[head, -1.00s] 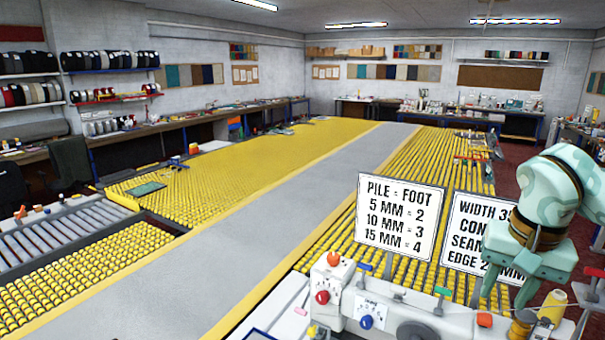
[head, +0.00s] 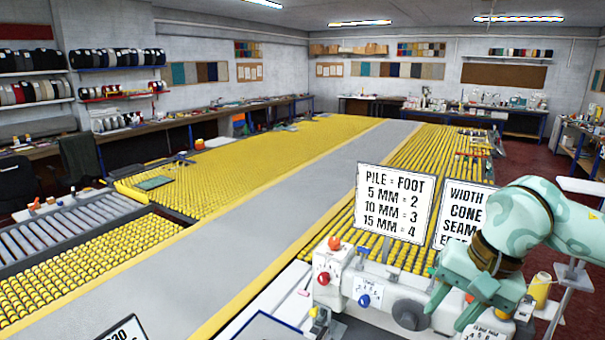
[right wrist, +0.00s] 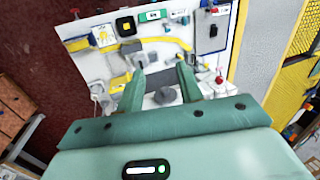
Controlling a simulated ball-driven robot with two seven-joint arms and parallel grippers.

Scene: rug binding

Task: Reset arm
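My right arm (head: 540,215) is mint green and comes in from the right edge of the head view. Its right gripper (head: 450,308) points down in front of the white binding machine (head: 385,270), near the dark handwheel (head: 410,314). In the right wrist view the two fingers of the right gripper (right wrist: 160,78) stand apart with nothing between them. The machine's white panel shows beyond the fingers. My left gripper is not in the head view.
Two signs, a pile-and-foot sign (head: 395,203) and a partly covered width sign (head: 463,212), stand behind the machine. A yellow thread cone (head: 540,290) is to the right of the gripper. A grey strip (head: 270,210) runs along the yellow roller table (head: 230,160).

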